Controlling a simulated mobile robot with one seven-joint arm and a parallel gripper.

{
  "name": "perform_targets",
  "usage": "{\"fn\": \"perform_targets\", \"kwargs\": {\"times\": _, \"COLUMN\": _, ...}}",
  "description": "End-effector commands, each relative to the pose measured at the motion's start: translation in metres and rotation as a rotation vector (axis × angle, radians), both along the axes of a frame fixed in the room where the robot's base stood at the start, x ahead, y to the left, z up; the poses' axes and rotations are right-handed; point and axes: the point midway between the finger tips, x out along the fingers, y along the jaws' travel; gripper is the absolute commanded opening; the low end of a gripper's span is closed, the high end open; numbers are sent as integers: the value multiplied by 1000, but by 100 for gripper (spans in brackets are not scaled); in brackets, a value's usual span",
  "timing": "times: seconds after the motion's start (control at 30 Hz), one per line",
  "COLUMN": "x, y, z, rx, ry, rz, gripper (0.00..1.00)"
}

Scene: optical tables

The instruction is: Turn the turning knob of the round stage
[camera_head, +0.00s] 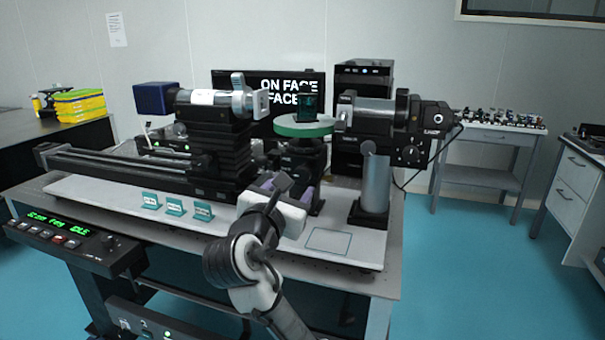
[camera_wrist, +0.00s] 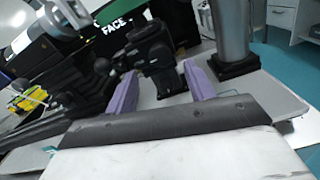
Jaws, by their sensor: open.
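The round stage (camera_head: 303,127) is a disc with a green rim on a black stand, with a small dark block on top. Part of its green rim shows at the top of the wrist view (camera_wrist: 116,10). The black mount under it (camera_wrist: 155,55) carries rounded, knob-like parts; I cannot tell for sure which is the turning knob. In the head view my gripper hides much of this area. My gripper (camera_head: 285,187) is in front of and below the stage. Its purple fingers are apart in the wrist view (camera_wrist: 161,88), with nothing held and the mount beyond them.
A long black rail (camera_head: 120,168) with a cylindrical instrument (camera_head: 207,98) stands left. Another instrument (camera_head: 375,112) on a silver post (camera_head: 376,185) stands right. Three green label stands (camera_head: 175,206) sit on the white board. A square outline (camera_head: 328,241) marks clear board at front right.

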Motion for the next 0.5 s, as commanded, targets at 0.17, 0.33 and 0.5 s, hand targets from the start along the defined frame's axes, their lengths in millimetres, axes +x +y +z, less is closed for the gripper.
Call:
{"fn": "perform_targets", "kwargs": {"times": 0.17, "x": 36, "y": -12, "z": 1, "rx": 1, "ry": 2, "rz": -2, "gripper": 54}}
{"fn": "perform_targets", "kwargs": {"times": 0.33, "x": 59, "y": -19, "z": 1, "rx": 1, "ry": 0, "rz": 0, "gripper": 54}}
{"fn": "perform_targets", "kwargs": {"times": 0.5, "x": 69, "y": -22, "z": 0, "rx": 2, "ry": -2, "rz": 1, "gripper": 54}}
